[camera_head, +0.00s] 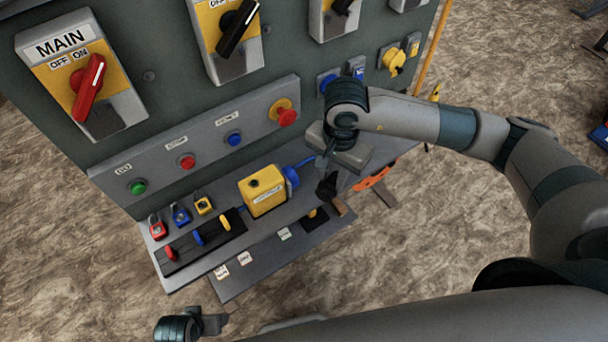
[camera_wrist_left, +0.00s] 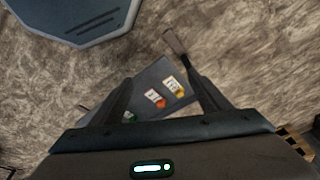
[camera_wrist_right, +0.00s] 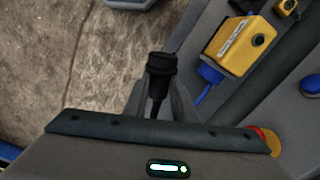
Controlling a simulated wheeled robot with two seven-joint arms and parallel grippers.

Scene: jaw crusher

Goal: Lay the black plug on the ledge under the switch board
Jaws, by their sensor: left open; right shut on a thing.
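The switch board (camera_head: 95,45) stands upright at the upper left with its switches and buttons. The grey ledge (camera_head: 215,222) juts out under it. The black plug (camera_wrist_right: 160,68) is between the fingers of my right gripper (camera_wrist_right: 160,100) in the right wrist view. In the head view the black plug (camera_head: 326,186) hangs below my right gripper (camera_head: 327,162), near the ledge's right end; whether it touches anything I cannot tell. My left gripper (camera_wrist_left: 160,92) is open and empty, above a lower grey plate with tags; it shows only partly at the bottom of the head view (camera_head: 205,325).
A yellow box (camera_head: 263,190) with a blue connector (camera_head: 291,176) stands on the ledge. Small padlocks (camera_head: 181,215) and a black rack with coloured handles (camera_head: 199,238) fill its left part. A lower plate (camera_head: 285,252) with tags juts out in front. An orange object (camera_head: 373,177) is at the right.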

